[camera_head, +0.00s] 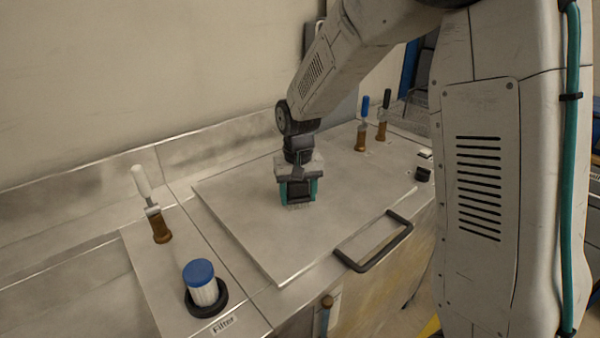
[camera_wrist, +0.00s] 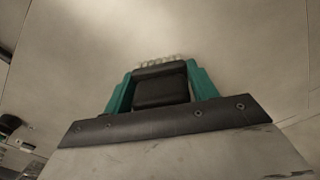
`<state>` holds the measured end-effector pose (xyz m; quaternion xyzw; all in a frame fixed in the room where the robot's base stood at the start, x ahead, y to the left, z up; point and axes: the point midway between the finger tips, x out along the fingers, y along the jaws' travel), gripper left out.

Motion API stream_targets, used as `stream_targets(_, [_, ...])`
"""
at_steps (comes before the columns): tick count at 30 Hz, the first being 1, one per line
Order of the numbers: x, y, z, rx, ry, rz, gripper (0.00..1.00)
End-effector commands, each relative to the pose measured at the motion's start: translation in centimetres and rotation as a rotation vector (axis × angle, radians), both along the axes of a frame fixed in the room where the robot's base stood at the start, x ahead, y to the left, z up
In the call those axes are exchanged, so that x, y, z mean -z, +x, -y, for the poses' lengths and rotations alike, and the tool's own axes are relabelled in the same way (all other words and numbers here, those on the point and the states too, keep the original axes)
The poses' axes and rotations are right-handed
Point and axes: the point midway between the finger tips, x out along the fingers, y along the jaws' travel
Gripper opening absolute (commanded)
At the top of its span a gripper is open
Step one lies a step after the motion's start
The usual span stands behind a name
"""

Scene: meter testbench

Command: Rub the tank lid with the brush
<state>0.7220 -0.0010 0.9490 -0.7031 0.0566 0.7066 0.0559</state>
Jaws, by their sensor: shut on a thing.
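The tank lid (camera_head: 345,215) is a flat grey metal plate on the bench with a black bar handle (camera_head: 374,241) at its front edge. My gripper (camera_head: 298,190) is above the lid's left-middle part, pointing down. Its teal fingers are shut on the black block of the brush (camera_head: 297,192). Pale bristles show below the fingers, at or very near the lid surface; I cannot tell if they touch. In the wrist view the brush (camera_wrist: 160,86) sits between the teal fingers, with bristle tips at its far edge and the plain lid (camera_wrist: 240,50) beyond.
A filter with a blue cap (camera_head: 199,273) stands in a black ring at the front left. A white-handled valve (camera_head: 152,206) is left of the lid. Blue-handled (camera_head: 362,124) and black-handled (camera_head: 384,115) valves stand behind it. A metal wall (camera_head: 210,145) runs along the back.

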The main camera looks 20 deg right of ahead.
Motion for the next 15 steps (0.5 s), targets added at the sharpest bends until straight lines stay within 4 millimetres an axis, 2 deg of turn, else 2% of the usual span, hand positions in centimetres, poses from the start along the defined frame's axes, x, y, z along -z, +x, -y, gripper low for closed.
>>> stream_targets(1, [-1.6, 0.2, 0.0, 0.0, 0.001, 0.009, 0.29])
stream_targets(15, [-5.7, 0.1, 0.1, 0.0, 0.0, 0.005, 0.29])
